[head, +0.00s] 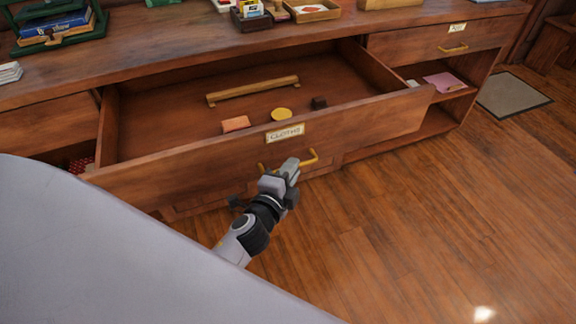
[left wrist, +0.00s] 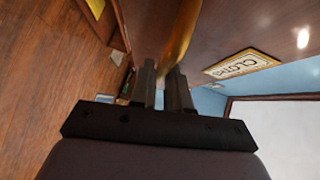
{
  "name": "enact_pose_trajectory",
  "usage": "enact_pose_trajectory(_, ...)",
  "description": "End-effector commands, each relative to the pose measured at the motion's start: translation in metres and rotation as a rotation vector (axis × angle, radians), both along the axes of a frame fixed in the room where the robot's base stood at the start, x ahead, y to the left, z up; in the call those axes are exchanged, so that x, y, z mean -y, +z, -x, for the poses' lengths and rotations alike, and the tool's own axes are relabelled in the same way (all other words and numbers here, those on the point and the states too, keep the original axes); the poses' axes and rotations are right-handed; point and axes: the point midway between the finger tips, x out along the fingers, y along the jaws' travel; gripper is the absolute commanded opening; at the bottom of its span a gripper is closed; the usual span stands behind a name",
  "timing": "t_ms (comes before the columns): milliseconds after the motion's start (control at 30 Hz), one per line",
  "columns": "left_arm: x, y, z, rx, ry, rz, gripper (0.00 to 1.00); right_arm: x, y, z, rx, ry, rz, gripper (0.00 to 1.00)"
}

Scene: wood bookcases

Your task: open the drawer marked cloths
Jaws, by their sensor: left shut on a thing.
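The drawer marked cloths (head: 360,130) is pulled far out from the wooden cabinet, and its inside shows. Its label (head: 285,133) reads CLOTHS and also shows in the left wrist view (left wrist: 242,65). My left gripper (head: 289,166) is shut on the drawer's brass handle (head: 309,159), below the label. In the left wrist view the two dark fingers (left wrist: 163,88) close around the handle (left wrist: 178,42). Inside the drawer lie an orange block (head: 235,124), a yellow round thing (head: 281,114), a small dark block (head: 319,102) and a long wooden bar (head: 253,91). My right gripper is not in view.
A second drawer (head: 440,42) with a brass handle is shut at the right. A shelf below it holds a pink thing (head: 445,82). Trays (head: 314,10) and books (head: 56,24) stand on the cabinet top. The wooden floor (head: 440,220) in front is clear, with a grey mat (head: 512,95) farther right.

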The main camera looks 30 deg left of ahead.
Motion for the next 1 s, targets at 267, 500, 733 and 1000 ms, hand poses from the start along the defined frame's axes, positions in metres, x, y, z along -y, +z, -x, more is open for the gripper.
enact_pose_trajectory(267,0.003,0.000,0.003,-0.001,0.000,-0.002,0.00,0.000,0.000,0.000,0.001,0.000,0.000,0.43)
enact_pose_trajectory(500,0.003,0.000,0.002,-0.001,0.000,-0.001,0.23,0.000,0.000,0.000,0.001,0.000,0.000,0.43)
enact_pose_trajectory(733,0.002,0.000,0.002,0.000,0.000,-0.001,0.38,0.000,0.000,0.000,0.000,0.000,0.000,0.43)
enact_pose_trajectory(1000,0.003,0.001,0.012,-0.002,0.000,0.000,0.38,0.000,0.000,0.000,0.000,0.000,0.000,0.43)
